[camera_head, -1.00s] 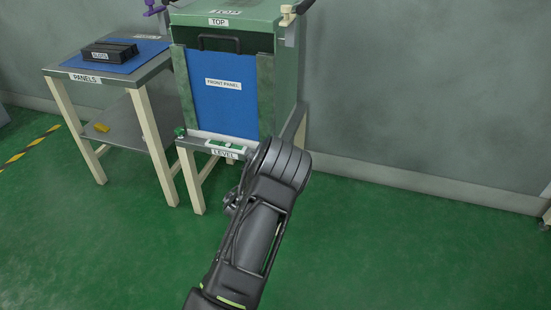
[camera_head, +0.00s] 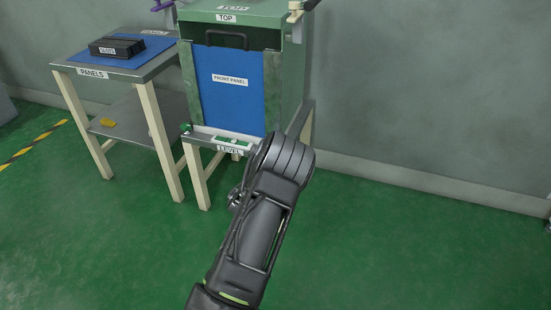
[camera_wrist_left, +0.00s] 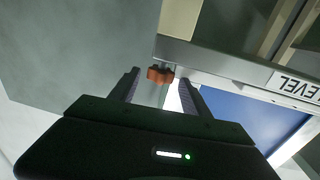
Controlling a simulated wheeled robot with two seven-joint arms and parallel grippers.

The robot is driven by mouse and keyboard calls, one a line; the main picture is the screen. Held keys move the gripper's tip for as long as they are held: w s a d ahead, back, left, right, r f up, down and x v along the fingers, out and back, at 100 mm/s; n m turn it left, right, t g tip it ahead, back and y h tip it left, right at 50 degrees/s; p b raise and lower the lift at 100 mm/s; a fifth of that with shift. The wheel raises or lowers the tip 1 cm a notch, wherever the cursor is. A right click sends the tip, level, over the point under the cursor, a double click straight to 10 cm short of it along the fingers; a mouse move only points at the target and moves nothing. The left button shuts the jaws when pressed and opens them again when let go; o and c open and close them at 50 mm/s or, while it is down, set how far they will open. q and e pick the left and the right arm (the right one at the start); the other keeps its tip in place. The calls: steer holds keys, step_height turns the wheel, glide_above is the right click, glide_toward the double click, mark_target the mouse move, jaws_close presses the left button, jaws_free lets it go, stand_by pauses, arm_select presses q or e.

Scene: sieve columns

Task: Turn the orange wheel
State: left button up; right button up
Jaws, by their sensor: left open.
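The orange wheel (camera_wrist_left: 160,75) shows in the left wrist view, small and knobbed, at the corner of a grey metal frame edge (camera_wrist_left: 195,60). My left gripper (camera_wrist_left: 158,82) is open, with one finger on each side of the wheel in the picture. I cannot tell whether the wheel is between the fingers in depth or beyond their tips; no contact is visible. In the head view the wheel and the gripper jaws are hidden, and a black arm of mine (camera_head: 255,220) reaches up towards the stand's front. My right gripper is not in view.
The green stand (camera_head: 292,75) carries a blue front panel (camera_head: 230,95) and a LEVEL label (camera_head: 230,150), also readable in the wrist view (camera_wrist_left: 297,86). A panels table (camera_head: 120,72) stands left of it with a black block (camera_head: 117,46). Green floor (camera_head: 400,240) is clear at right.

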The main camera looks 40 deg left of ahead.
arm_select(q)
steer(key=b+v, duration=0.4)
steer(key=v, duration=0.3)
steer(key=shift+s, duration=0.25)
steer(key=shift+d, duration=0.1)
